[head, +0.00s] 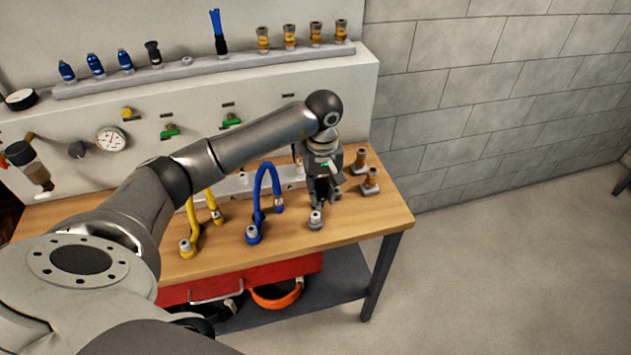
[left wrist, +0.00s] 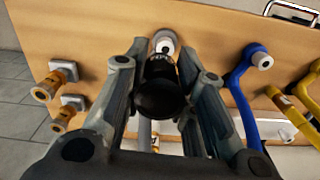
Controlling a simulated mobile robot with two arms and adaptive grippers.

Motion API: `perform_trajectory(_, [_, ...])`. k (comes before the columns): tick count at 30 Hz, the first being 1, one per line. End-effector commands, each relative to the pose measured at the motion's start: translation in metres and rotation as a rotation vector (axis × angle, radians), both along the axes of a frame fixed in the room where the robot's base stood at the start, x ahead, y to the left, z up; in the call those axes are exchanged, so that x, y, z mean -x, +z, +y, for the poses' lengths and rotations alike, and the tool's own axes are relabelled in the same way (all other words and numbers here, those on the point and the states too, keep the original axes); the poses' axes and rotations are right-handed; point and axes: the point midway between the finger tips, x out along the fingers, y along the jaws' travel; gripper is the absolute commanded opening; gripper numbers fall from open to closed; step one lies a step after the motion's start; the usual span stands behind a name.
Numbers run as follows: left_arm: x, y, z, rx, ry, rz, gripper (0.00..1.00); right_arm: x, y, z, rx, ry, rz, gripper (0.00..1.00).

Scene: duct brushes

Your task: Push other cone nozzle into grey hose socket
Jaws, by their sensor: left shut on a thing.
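My left gripper (head: 321,192) is above the right part of the workbench, pointing down. It is shut on a black cone nozzle (left wrist: 160,88), marked with small lettering in the left wrist view. The grey hose socket (head: 316,219) stands on the bench directly below the fingers. It also shows in the left wrist view (left wrist: 165,40), just beyond the nozzle's end. I cannot tell whether nozzle and socket touch. Another black cone nozzle (head: 153,54) stands on the rack shelf. My right gripper is not in view.
A blue hose (head: 257,190) and yellow hoses (head: 192,218) stand to the left on the bench. Two brass fittings (head: 371,181) stand close to the right. The wall rack (head: 205,67) holds blue and brass pieces. A red drawer (head: 240,281) is below.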

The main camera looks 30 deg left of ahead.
Motion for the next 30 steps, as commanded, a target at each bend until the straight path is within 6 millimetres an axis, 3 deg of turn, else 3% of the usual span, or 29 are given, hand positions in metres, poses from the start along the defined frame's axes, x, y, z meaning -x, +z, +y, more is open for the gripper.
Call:
perform_trajectory(3, [-0.001,-0.008,0.015,0.002,0.066,0.001,0.00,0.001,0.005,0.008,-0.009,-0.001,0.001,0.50])
perform_trajectory(9, [-0.003,-0.012,0.019,0.000,0.084,-0.002,0.00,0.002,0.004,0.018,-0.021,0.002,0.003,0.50])
perform_trajectory(20, [-0.002,-0.015,0.019,0.001,0.081,-0.003,0.00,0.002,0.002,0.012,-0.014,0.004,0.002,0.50])
perform_trajectory(30, [-0.002,-0.040,0.018,0.002,0.080,-0.002,0.00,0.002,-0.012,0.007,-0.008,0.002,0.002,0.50])
